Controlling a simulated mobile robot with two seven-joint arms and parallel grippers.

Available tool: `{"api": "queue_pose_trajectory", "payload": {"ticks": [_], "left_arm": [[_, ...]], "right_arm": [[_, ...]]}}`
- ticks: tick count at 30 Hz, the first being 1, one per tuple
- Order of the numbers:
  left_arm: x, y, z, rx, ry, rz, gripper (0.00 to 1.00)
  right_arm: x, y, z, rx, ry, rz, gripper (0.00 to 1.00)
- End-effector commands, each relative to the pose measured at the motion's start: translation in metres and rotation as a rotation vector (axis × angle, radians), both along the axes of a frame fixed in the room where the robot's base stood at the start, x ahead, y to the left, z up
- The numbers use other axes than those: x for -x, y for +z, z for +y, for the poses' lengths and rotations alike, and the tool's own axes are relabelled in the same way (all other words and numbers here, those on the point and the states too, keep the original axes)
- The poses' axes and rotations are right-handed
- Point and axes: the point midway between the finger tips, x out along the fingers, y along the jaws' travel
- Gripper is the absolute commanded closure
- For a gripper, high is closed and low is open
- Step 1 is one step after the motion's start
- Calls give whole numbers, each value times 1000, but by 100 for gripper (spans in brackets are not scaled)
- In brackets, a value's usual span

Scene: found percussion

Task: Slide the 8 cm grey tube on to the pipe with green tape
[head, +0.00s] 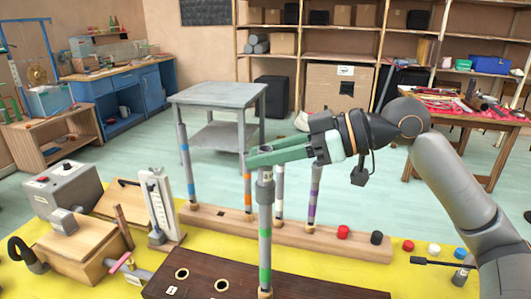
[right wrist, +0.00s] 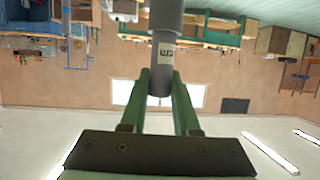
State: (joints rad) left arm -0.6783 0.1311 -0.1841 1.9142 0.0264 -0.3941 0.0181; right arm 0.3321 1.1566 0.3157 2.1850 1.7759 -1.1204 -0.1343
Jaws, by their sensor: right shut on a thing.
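The 8 cm grey tube (head: 265,190) is upright in my right gripper (head: 262,160), which is shut on it near its upper end. The tube also shows between the fingers in the right wrist view (right wrist: 160,82), with a pale label on it. The pipe with green tape (head: 265,248) stands upright directly below the tube in the head view. The tube lines up with the pipe's top, which is hidden; I cannot tell how far the tube sits over it. My left gripper is not in view.
Behind, a wooden rail (head: 215,220) holds upright pipes with blue (head: 184,160), orange (head: 248,200) and purple (head: 314,195) tape, and a pale one. A dark board (head: 200,283) with holes lies in front.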

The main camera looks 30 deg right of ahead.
Motion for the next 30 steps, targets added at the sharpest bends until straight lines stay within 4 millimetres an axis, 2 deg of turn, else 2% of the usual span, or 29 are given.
{"api": "queue_pose_trajectory", "payload": {"ticks": [19,20,28,30], "left_arm": [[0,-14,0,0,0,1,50],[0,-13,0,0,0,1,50],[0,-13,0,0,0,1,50],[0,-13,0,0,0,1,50]], "right_arm": [[0,-16,0,0,0,0,100],[0,-16,0,1,0,1,67],[0,-15,0,0,0,0,37],[0,-15,0,0,0,0,36]]}}
